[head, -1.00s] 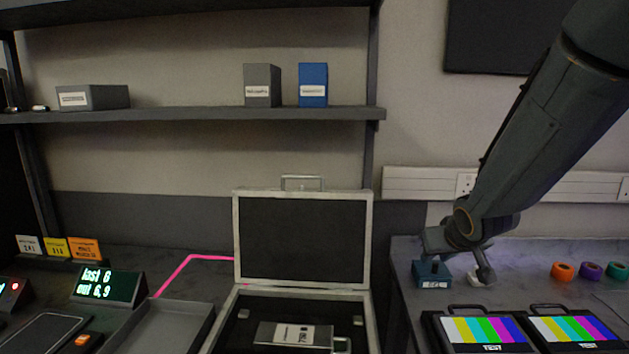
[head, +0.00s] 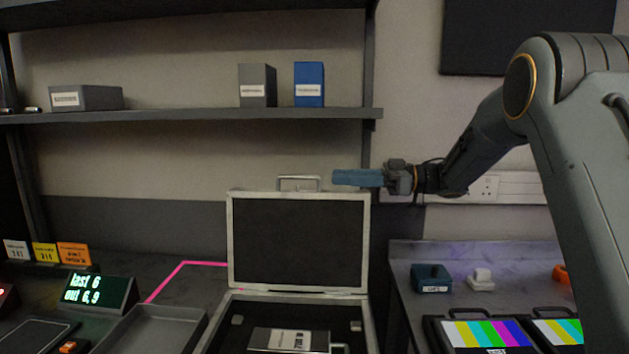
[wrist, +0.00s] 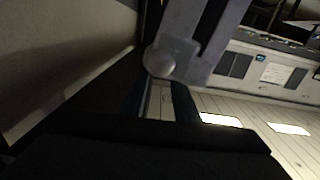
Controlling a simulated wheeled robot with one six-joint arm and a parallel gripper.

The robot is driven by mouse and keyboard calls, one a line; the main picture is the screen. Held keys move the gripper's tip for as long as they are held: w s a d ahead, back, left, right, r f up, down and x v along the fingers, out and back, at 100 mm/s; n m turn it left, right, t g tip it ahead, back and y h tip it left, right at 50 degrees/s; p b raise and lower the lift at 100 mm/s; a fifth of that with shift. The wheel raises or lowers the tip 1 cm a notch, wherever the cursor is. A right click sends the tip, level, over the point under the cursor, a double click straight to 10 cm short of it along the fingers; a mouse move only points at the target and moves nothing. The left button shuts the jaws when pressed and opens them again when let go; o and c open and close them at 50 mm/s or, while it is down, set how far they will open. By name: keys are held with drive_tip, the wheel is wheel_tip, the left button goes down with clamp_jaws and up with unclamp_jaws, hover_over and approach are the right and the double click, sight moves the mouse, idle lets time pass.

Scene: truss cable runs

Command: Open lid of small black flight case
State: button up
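A flight case with silver edges and a black lining stands in the lower middle of the head view. Its lid (head: 298,240) is raised upright, with a handle on top. Its base (head: 228,322) holds a grey labelled device (head: 290,340). My gripper (head: 345,178) is in the air at the lid's upper right corner, pointing left, seen from the side. It shows as a flat blue-grey shape; I cannot tell whether this is its fingers or something held. The wrist view shows a dark block and a grey bar close up, not the case.
A shelf (head: 200,115) with several boxes is above. A grey tray (head: 150,330) and a lit display (head: 102,288) are left of the case. The right bench holds a blue box (head: 432,279), a white item (head: 481,279) and colour-bar monitors (head: 480,335).

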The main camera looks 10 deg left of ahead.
sight(314, 177)
drive_tip(key=shift+s+a, duration=0.2)
drive_tip(key=shift+a, duration=0.05)
drive_tip(key=a+p, duration=0.2)
drive_tip(key=a, duration=0.5)
drive_tip(key=shift+s+a+p, duration=0.15)
drive_tip(key=shift+p, duration=0.15)
clamp_jaws()
